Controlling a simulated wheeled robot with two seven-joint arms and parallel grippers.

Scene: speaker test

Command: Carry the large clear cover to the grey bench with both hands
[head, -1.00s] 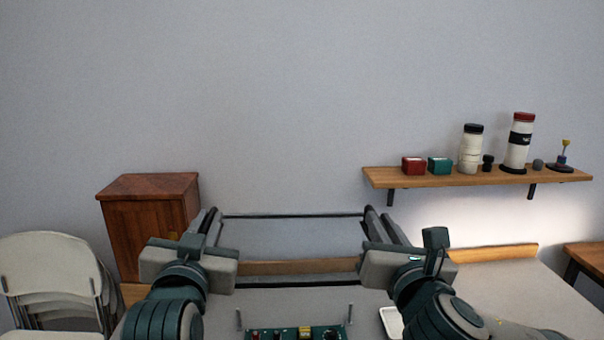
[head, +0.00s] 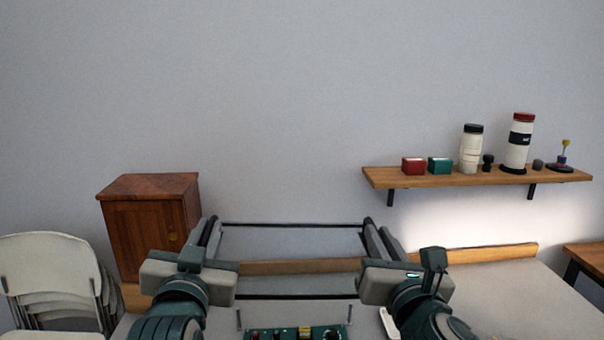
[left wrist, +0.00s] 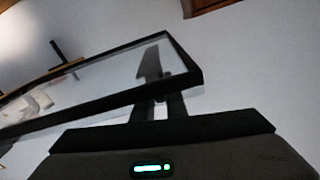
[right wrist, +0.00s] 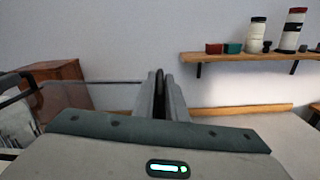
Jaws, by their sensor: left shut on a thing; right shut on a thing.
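The large clear cover (head: 292,225) is a see-through panel with a thin dark frame, held level between my two grippers above the grey bench (head: 500,285). My left gripper (head: 210,235) is shut on its left edge and my right gripper (head: 378,235) is shut on its right edge. In the left wrist view the cover's dark frame (left wrist: 100,103) runs into the fingers. In the right wrist view the right gripper's fingers (right wrist: 160,95) close around the edge, which is mostly hidden by them.
A green circuit board (head: 295,333) with upright pins lies on the bench below the cover. A white tray (head: 388,322) is partly hidden by my right arm. A wooden cabinet (head: 150,235), stacked white chairs (head: 50,275) and a wall shelf (head: 470,178) with jars stand around.

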